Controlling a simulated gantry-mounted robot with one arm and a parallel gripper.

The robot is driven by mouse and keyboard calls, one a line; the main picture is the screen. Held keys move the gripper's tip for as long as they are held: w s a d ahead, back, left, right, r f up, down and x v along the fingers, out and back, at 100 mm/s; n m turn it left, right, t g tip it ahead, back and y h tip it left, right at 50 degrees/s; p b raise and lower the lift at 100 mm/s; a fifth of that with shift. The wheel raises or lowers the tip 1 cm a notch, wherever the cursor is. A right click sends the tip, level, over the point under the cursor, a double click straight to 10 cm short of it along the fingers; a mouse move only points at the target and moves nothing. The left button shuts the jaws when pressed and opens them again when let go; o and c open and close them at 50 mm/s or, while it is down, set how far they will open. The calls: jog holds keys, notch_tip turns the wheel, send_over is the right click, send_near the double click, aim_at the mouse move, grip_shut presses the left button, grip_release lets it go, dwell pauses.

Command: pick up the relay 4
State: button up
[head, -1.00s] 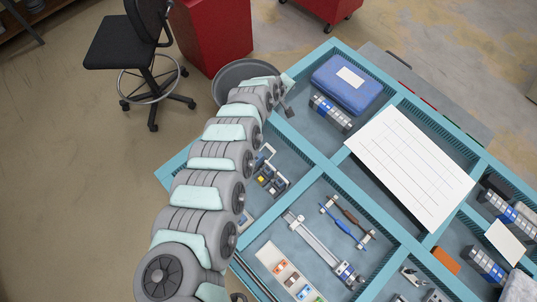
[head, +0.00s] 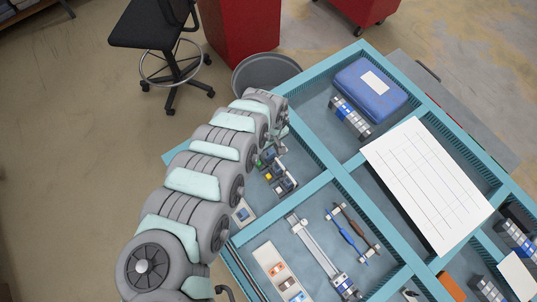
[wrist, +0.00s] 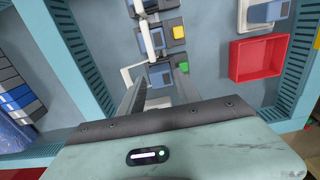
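Several grey-blue relay-like blocks stand in a row in the small compartment in the head view, including one (head: 287,186) at the near end. I cannot tell which is relay 4. In the wrist view, a block with a yellow button (wrist: 166,40) and a block beside a green button (wrist: 160,75) stand in line ahead of my gripper. My gripper (wrist: 156,82) has its two fingers apart, one either side of the block by the green button. I cannot tell whether they touch it. In the head view, my arm hides most of the gripper.
Teal compartment walls (head: 322,148) stand close around. A red tray (wrist: 258,62) and another device (wrist: 265,14) lie right in the wrist view. A blue case (head: 370,88), a striped block row (head: 350,117), a white sheet (head: 425,185) and a slide tool (head: 312,245) fill neighbouring compartments.

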aim_at(269, 153)
jog(key=shift+w+a+f, duration=0.1)
jog(key=shift+f, duration=1.15)
jog(key=shift+w+a+f, duration=0.1)
jog(key=shift+f, duration=1.15)
jog(key=shift+c, duration=0.3)
grip_shut()
